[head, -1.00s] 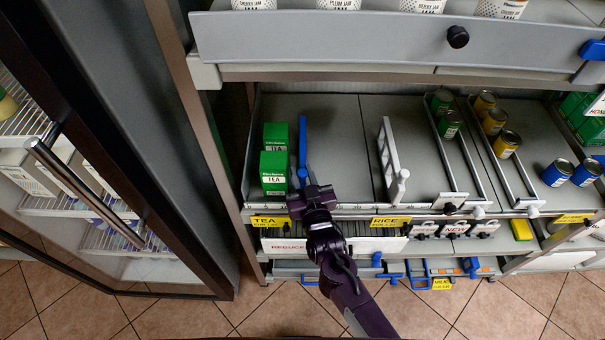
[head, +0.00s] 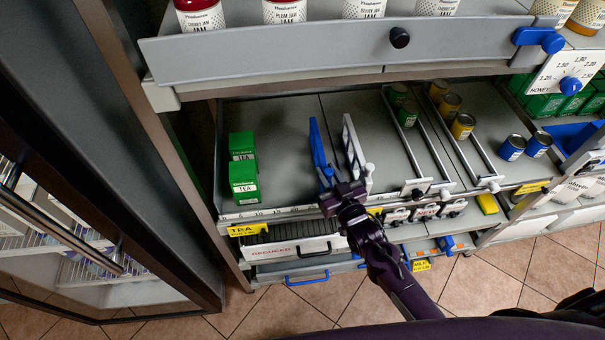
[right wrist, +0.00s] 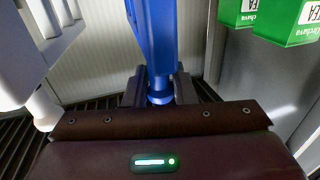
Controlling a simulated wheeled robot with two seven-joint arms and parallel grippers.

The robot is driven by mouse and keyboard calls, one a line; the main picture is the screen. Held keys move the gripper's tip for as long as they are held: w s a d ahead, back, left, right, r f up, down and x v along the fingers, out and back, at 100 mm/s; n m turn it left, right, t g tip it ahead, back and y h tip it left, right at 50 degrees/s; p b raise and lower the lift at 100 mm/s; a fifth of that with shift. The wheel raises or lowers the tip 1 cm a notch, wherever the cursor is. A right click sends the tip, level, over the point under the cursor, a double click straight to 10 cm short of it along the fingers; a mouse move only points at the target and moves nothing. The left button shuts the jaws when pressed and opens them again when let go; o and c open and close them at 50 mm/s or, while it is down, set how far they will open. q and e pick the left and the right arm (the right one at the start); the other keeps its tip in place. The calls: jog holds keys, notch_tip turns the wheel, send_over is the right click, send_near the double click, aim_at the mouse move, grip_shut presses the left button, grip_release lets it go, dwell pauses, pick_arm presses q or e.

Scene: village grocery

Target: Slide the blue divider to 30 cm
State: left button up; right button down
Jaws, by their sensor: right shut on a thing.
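The blue divider (head: 319,147) stands upright on the grey shelf, well right of the green tea boxes (head: 243,182) and close to the left of a white divider (head: 352,150). My right gripper (head: 332,186) is at the shelf's front edge, shut on the front end of the blue divider. The right wrist view shows the blue divider (right wrist: 152,40) with its round blue post between the fingers (right wrist: 160,92). A number scale (head: 270,211) runs along the shelf's front edge; the gripper hides the part by the divider. My left gripper is not in view.
Bare shelf (head: 285,160) lies between the tea boxes and the blue divider. Cans (head: 462,126) stand right of the white divider. A jam shelf with a grey front (head: 290,58) overhangs above. An open glass door (head: 60,215) stands at left.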

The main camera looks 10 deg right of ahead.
jog(key=shift+d, duration=0.45)
jog(key=c, duration=1.4)
grip_release()
jog(key=b+v, duration=0.1)
jog(key=v, duration=0.6)
jog(key=shift+s+b, duration=0.4)
